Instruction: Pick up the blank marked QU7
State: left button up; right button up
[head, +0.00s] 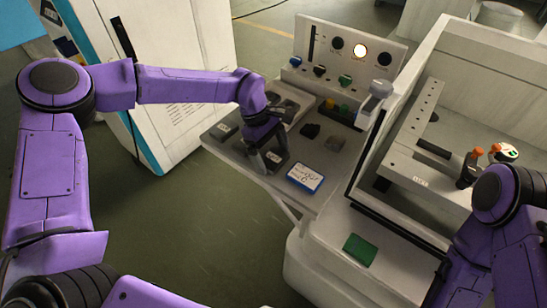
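My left gripper (267,158) points down over the grey side table (240,152), at a dark block with a small white label (274,157). Its fingers are at the block, but I cannot tell whether they are closed on it. Another dark block with a white label (224,130) lies to the left, near the table edge. Two more dark blocks, one blackish (310,130) and one greyer (335,143), lie to the right. The markings are too small to read, so I cannot tell which is QU7. My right arm is at the lower right; its gripper is not in view.
A blue-edged white card (305,178) lies at the table's front. A control panel (348,50) with a lit lamp stands behind. The white machine tub (425,128) is to the right. A green pad (360,250) lies on its front ledge. A white cabinet (175,70) stands left.

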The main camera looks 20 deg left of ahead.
pick_arm(q)
jog(key=c, duration=1)
jog(key=shift+w, duration=0.1)
jog(key=c, duration=0.3)
jog(key=shift+r, duration=0.1)
jog(key=shift+c, duration=0.2)
